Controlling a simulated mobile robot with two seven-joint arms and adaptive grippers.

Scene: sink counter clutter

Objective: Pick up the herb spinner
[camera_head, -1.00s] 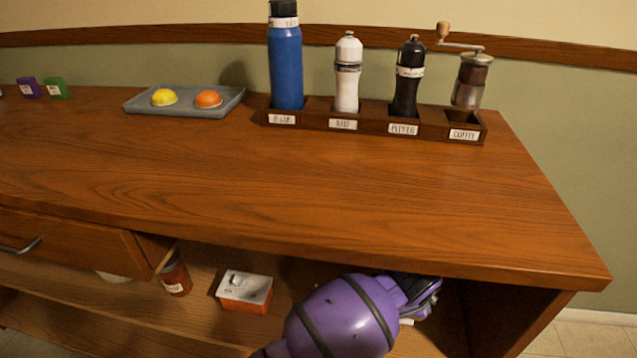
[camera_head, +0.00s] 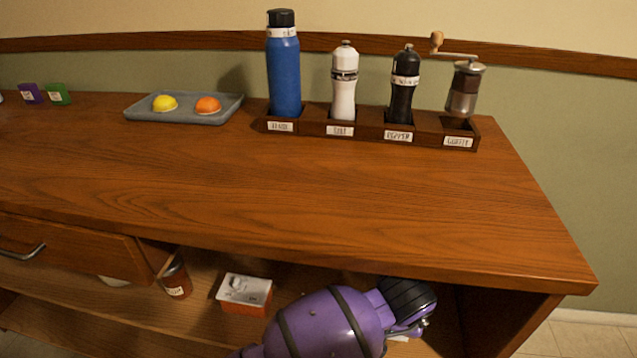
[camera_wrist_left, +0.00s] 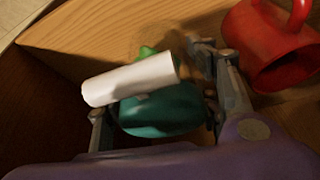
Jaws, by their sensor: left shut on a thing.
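In the left wrist view, a rounded teal-green thing (camera_wrist_left: 170,112), which looks like the herb spinner, sits between the two fingers of my left gripper (camera_wrist_left: 158,104). A blank-looking white roll or label (camera_wrist_left: 132,79) crosses its upper part, and a brighter green tip shows above. My left gripper is shut on it. In the head view, my purple left arm reaches into the open shelf under the counter; the fingers and held thing are mostly hidden there. No writing on the held thing is readable. My right gripper is not in view.
A red mug (camera_wrist_left: 268,45) lies close to the right finger. The shelf also holds a red-and-white box (camera_head: 245,293) and a brown jar (camera_head: 175,277). The counter top (camera_head: 300,200) overhangs the arm. Its middle is clear; a tray (camera_head: 220,112) and labelled rack (camera_head: 360,130) stand behind.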

